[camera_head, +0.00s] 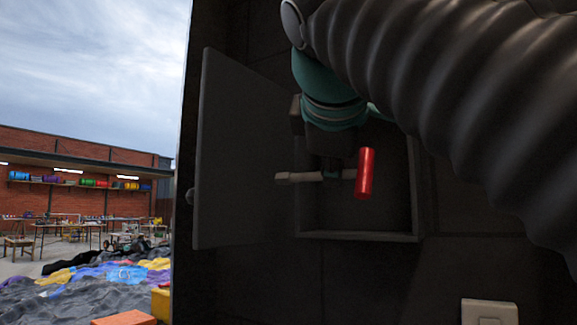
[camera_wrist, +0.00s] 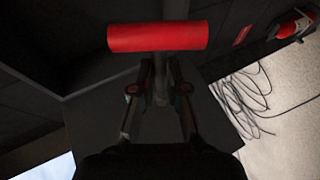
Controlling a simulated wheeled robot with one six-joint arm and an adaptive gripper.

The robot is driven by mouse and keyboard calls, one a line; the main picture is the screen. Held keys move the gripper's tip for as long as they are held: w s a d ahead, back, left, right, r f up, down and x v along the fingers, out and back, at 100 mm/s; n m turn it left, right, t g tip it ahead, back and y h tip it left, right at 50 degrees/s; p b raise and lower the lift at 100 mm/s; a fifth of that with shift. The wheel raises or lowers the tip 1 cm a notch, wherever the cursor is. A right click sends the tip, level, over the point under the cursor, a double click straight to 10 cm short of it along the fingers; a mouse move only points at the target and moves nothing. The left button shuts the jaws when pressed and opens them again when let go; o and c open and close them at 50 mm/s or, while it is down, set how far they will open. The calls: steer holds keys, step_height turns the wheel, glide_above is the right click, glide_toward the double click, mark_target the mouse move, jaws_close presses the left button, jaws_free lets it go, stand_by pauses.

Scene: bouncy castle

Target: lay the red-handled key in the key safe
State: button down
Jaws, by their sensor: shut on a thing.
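The key safe (camera_head: 360,237) is an open dark box on the dark wall, its door (camera_head: 238,150) swung out to the left. My gripper (camera_head: 331,174) is shut on the shaft of the red-handled key (camera_head: 366,173). The key lies roughly level, red handle to the right and pale end to the left, in front of the safe's opening. How deep it sits is hard to tell. In the wrist view the red handle (camera_wrist: 158,37) lies crosswise beyond my fingers (camera_wrist: 162,80), with the shaft between them. My wrist hides the safe's upper part.
A pale switch plate (camera_head: 489,312) is on the wall at lower right. Left of the wall is an open yard with tables and a brick building (camera_head: 90,150). The wrist view shows loose cables (camera_wrist: 245,100) on the floor and a red object (camera_wrist: 290,27).

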steer(key=shift+w+d+f, duration=0.15)
steer(key=shift+w+d, duration=1.2)
steer(key=shift+w, duration=0.5)
steer(key=shift+w+d+f, duration=0.2)
steer(key=shift+w+d, duration=1.2)
steer(key=shift+w, duration=0.45)
steer(key=shift+w+d+f, duration=0.15)
steer(key=shift+w+d, duration=1.2)
steer(key=shift+w, duration=0.5)
steer(key=shift+f+b, duration=1.45)
steer(key=shift+f, duration=0.05)
steer(key=c, duration=1.1)
jaws_free()
steer(key=shift+s+a, duration=0.1)
steer(key=shift+s, duration=0.05)
steer(key=v, duration=1.1)
steer(key=shift+s+r, duration=0.2)
steer(key=shift+s, duration=0.1)
